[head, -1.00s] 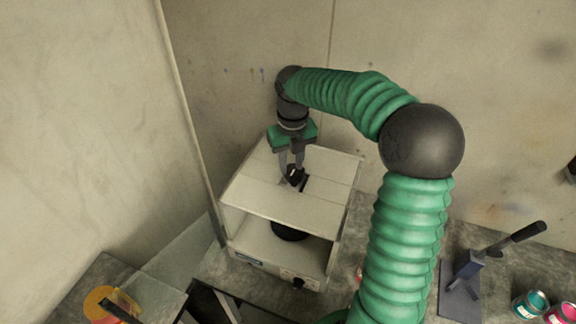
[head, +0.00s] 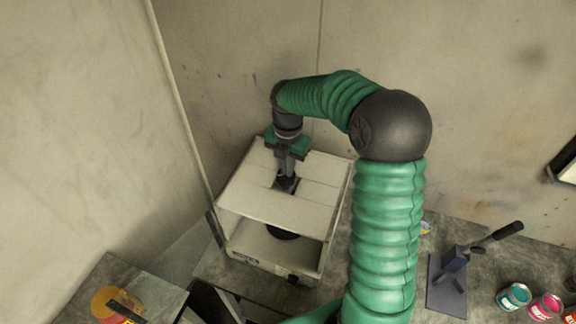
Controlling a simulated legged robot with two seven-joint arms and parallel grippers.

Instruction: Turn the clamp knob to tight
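A black clamp knob (head: 288,184) sits in a dark slot in the top of a pale open-fronted box (head: 262,205). My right gripper (head: 286,174) points down from above the box, with its fingertips at the knob. The fingers look close together and shut on the knob, and they hide most of it. The knob's mark does not show, so its turn cannot be read. My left gripper is not in view.
A dark round thing (head: 284,232) is inside the box. A blue-grey lever stand (head: 452,272) and paint tins (head: 514,297) are at the right. An orange round thing (head: 112,304) is at lower left. Booth walls stand close behind and left.

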